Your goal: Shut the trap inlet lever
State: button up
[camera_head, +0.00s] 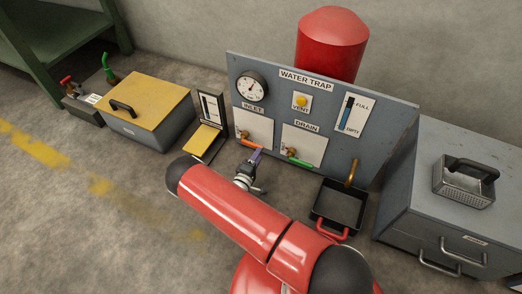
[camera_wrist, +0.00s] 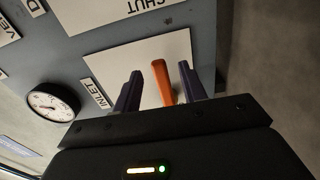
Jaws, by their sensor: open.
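The inlet lever has an orange handle (camera_head: 252,143) and sits on a white plate (camera_head: 254,125) below the INLET label, on the grey water trap panel (camera_head: 385,113). My gripper (camera_head: 257,155) is in front of the panel, just below and right of the lever in the head view. In the wrist view the orange lever (camera_wrist: 162,82) stands between my two purple fingers (camera_wrist: 158,88), closer to the right one. The fingers are apart and gaps show on both sides of it. The wrist view also shows the word SHUT on a white plate, partly cut off.
A green drain lever (camera_head: 299,161) sits right of the inlet lever. A yellow-lidded box (camera_head: 158,94) is left; a grey cabinet (camera_head: 455,205) is right.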

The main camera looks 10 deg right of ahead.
jog(key=shift+v, duration=1.5)
jog(key=shift+r, duration=0.1)
jog(key=s+d+r+m+g+p, duration=0.1)
jog(key=s+d+r+m+g, duration=0.3)
jog(key=r, duration=0.7)
jog(key=s+d+r+m+g+p, duration=0.1)
jog(key=d+r+m+g+p, duration=0.3)
jog(key=r, duration=0.6)
jog(key=s+d+r+m+g+b, duration=0.1)
jog(key=s+d+r+m+g, duration=0.1)
jog(key=r+g, duration=0.65)
jog(key=s+a+r+t+y+p, duration=0.2)
jog(key=s+r+y, duration=0.3)
jog(key=s+r, duration=0.6)
jog(key=s+a+r+t+y+p, duration=0.1)
jog(key=s+r+t+y, duration=0.4)
jog(key=s+r, duration=0.6)
notch_tip(320, 180, up, 3)
jog(key=shift+a+m+y+p, duration=0.3)
jog(key=shift+a+p, duration=0.05)
jog(key=shift+p, duration=0.2)
jog(key=shift+t, duration=0.25)
